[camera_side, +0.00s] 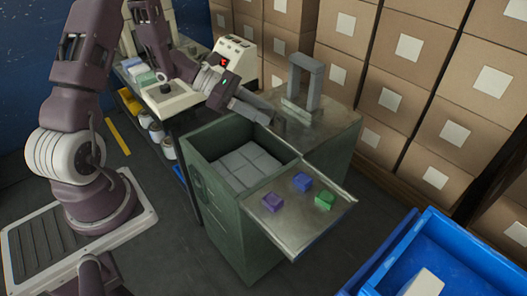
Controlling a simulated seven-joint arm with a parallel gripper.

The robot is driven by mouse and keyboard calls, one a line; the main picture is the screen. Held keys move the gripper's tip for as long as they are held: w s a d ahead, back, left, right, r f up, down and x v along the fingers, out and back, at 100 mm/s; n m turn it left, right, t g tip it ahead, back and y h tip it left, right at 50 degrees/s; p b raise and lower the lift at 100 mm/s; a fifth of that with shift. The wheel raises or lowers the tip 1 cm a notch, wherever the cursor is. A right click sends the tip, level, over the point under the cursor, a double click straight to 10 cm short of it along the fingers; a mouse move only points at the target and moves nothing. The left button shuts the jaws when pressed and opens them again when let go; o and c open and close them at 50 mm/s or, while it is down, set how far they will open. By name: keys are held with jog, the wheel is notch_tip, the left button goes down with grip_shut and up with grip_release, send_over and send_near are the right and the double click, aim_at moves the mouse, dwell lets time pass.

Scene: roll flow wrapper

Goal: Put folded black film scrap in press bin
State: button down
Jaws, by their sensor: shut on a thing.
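My gripper (249,109) is over the far rim of an open green bin, in front of the grey arch. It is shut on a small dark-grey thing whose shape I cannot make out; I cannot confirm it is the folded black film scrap. The green bin (228,222), which seems to be the press bin, stands in the middle with its top open. Pale grey square blocks (248,163) cover its floor. No other black film scrap can be made out.
A shelf tray (318,215) at the bin's front right holds a purple, a blue and a green block. A grey arch (305,85) stands on the counter behind. A blue crate (455,255) is at lower right. Stacked cartons (400,65) fill the back. A bench with a control box (235,55) is behind.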

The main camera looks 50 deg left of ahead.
jog(key=w+a+f, duration=0.2)
jog(key=a+f, duration=0.4)
jog(key=f, duration=0.3)
jog(key=w+a+f, duration=0.2)
jog(key=a+f, duration=0.4)
jog(key=f, duration=0.4)
jog(key=shift+a, duration=0.3)
jog(key=shift+f, duration=0.1)
jog(key=c, duration=0.9)
grip_release()
jog(key=shift+o, duration=0.2)
jog(key=v, duration=0.7)
